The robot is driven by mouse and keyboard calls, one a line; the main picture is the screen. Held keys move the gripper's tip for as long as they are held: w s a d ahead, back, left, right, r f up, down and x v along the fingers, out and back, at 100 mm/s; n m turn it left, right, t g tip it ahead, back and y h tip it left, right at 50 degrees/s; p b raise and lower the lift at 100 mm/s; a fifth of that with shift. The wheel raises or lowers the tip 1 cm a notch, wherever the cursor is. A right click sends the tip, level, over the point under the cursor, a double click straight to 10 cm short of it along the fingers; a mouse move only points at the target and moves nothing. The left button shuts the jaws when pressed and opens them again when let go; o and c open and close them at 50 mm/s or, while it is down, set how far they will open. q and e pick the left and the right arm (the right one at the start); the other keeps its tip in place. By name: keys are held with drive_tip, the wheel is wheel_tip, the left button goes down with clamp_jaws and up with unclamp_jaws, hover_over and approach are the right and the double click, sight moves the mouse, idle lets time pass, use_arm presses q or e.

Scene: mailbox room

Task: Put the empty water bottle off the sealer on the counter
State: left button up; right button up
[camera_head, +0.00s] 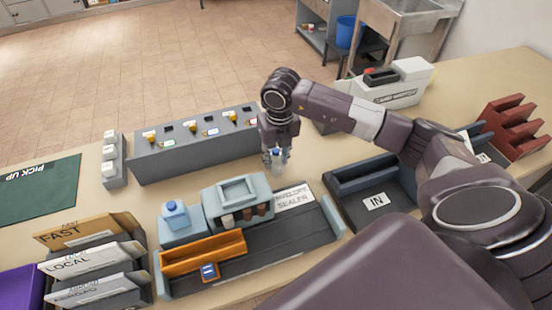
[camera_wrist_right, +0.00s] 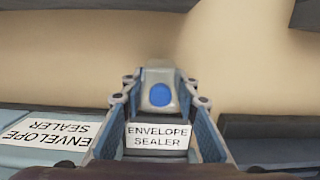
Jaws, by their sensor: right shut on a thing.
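My right gripper (camera_head: 277,150) points down and is shut on the small clear water bottle (camera_head: 276,159). In the right wrist view the bottle (camera_wrist_right: 160,95) shows its blue cap between the two fingers (camera_wrist_right: 160,110). The bottle is beyond the far edge of the envelope sealer (camera_head: 292,240), over bare counter (camera_head: 330,153). I cannot tell whether its base touches the counter. The sealer's white label (camera_head: 294,197) is clear of the bottle in the head view. My left gripper is not in view.
A grey block with keys (camera_head: 195,147) stands left of the gripper. The sealer carries a teal caddy (camera_head: 238,201), an orange tray (camera_head: 203,253) and a blue-capped container (camera_head: 182,224). A dark IN tray (camera_head: 374,200) is right. Bare counter lies between the sealer and the block.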

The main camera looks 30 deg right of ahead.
drive_tip(key=shift+f, duration=0.65)
drive_tip(key=shift+f, duration=0.25)
drive_tip(key=o, duration=0.9)
drive_tip(key=shift+r, duration=0.1)
